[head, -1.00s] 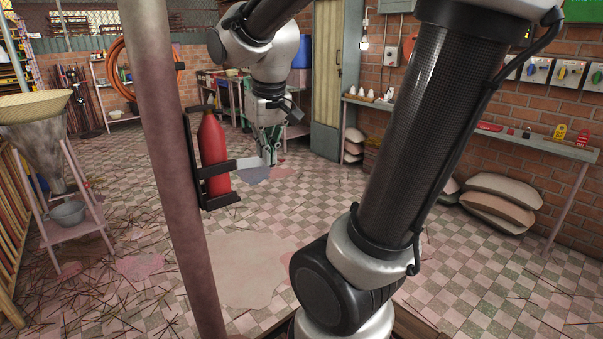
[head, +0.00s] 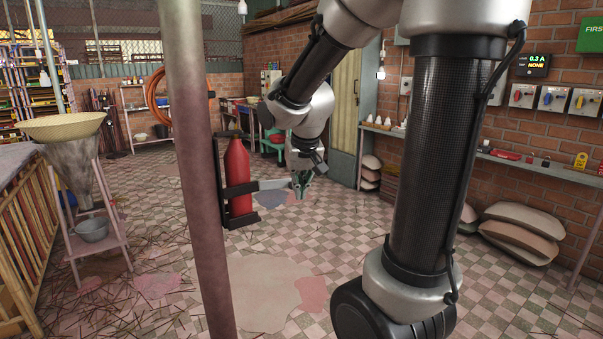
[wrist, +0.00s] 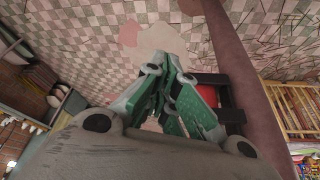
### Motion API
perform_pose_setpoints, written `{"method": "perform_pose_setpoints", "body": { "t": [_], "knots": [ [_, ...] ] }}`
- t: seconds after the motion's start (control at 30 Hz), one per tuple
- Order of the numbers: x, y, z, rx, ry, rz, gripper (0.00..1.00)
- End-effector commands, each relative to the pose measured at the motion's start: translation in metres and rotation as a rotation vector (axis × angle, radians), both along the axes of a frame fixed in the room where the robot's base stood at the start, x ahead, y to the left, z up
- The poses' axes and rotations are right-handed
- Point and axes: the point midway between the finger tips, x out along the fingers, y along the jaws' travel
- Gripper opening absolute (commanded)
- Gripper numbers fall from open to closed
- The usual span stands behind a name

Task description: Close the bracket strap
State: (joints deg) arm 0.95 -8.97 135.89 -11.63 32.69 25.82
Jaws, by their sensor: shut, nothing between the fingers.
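The red fire extinguisher (head: 237,170) stands upright in a black bracket (head: 243,219) on a pinkish pole. In the wrist view, my gripper's green fingers (wrist: 162,68) are together, beside the red extinguisher (wrist: 204,91) and black bracket (wrist: 226,97). I cannot make out the strap there.
The pole (head: 197,150) stands close to the left of the bracket. A funnel on a stand (head: 72,165) is further left. A wall shelf (head: 530,164) and stacked sacks (head: 524,230) are at the right. The tiled floor below the gripper is clear apart from flat stains and scattered sticks.

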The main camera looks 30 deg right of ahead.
Motion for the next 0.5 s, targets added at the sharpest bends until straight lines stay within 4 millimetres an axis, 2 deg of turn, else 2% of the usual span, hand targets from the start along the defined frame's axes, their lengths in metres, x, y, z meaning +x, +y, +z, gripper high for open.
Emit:
{"method": "perform_pose_setpoints", "body": {
  "t": [0.1, 0.3, 0.5],
  "knots": [
    [0.008, -0.003, -0.024, -0.001, 0.006, 0.001, 0.00],
    [0.036, -0.012, -0.020, 0.000, 0.000, 0.000, 0.00],
    [0.045, -0.015, -0.020, 0.000, 0.000, 0.000, 0.00]
  ]
}}
